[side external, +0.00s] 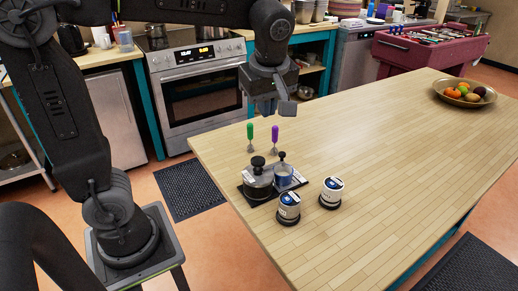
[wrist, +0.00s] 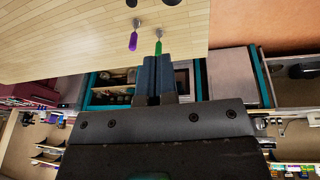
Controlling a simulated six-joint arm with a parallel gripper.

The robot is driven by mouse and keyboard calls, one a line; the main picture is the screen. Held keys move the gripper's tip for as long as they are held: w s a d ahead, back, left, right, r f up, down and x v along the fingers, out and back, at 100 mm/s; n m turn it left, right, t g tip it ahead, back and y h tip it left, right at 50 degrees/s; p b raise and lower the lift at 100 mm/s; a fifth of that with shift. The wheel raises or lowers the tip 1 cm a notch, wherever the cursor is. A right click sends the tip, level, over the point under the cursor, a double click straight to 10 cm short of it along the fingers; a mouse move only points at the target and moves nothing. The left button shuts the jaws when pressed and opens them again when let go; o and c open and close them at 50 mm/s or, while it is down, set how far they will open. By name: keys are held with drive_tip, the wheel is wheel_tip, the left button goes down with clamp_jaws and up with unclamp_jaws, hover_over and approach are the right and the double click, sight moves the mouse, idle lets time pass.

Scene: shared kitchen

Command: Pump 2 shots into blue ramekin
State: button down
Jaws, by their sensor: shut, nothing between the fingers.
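A pump station stands on a dark tray (side external: 247,190) on the wooden table. It has a dark round pot (side external: 258,182) with a black knob on top, and a second black knob stands to its right. A small blue vessel (side external: 284,177), which looks like the blue ramekin, sits on the tray right of the pot; its inside is too small to read. My gripper (side external: 275,110) is shut and empty, above the table and behind the station.
Green (side external: 250,133) and purple (side external: 275,134) handled utensils stand behind the station. Two white-and-blue containers on dark bases stand in front (side external: 289,205) and to the right (side external: 332,190). A fruit bowl (side external: 464,95) is far right. The table's middle is clear.

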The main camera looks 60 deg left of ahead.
drive_tip(key=shift+s+d+r+n+g, duration=0.2)
drive_tip(key=shift+d+r+n+g, duration=0.2)
drive_tip(key=shift+r+n+g, duration=0.25)
approach(258, 160)
drive_tip(key=x, duration=0.5)
drive_tip(key=shift+a+f, duration=0.15)
drive_tip(key=shift+a, duration=0.35)
drive_tip(key=shift+f, duration=0.7)
drive_tip(key=shift+f, duration=0.1)
drive_tip(key=shift+f, duration=1.15)
